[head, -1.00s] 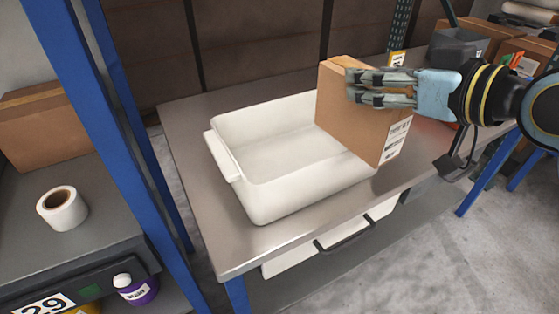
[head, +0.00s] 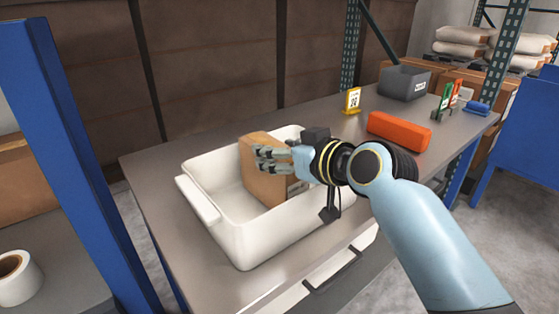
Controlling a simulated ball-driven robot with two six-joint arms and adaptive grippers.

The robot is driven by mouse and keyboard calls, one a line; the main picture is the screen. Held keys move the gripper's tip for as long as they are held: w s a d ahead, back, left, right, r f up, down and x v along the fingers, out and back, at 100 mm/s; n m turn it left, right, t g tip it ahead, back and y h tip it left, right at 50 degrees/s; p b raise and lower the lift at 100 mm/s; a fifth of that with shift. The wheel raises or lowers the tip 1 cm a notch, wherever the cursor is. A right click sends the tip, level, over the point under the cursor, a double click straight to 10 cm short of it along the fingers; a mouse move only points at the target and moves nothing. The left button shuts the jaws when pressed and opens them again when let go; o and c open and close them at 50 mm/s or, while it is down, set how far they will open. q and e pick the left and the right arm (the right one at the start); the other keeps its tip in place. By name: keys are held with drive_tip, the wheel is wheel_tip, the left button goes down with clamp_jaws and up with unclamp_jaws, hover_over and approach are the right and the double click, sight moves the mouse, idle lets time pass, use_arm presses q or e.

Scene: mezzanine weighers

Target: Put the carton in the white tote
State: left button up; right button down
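The brown carton (head: 262,185) is upright inside the white tote (head: 238,240), towards its right part. The tote's near wall hides its lower part, so I cannot tell if it rests on the tote's floor. My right gripper (head: 270,159) is at the carton's upper part, with its fingers shut on it. The gripper and wrist hide part of the carton and the tote's right side. My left gripper is not in view.
The tote stands on a grey metal table (head: 150,175). An orange box (head: 399,131), a yellow sign (head: 352,100) and a grey bin (head: 404,82) stand further right. A blue post (head: 65,150) rises at the left. The tote's left part is empty.

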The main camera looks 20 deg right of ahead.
drive_tip(key=shift+f, duration=0.6)
drive_tip(key=shift+f, duration=0.15)
drive_tip(key=shift+c, duration=1.7)
unclamp_jaws()
drive_tip(key=p+v, duration=0.1)
drive_tip(key=v, duration=1.1)
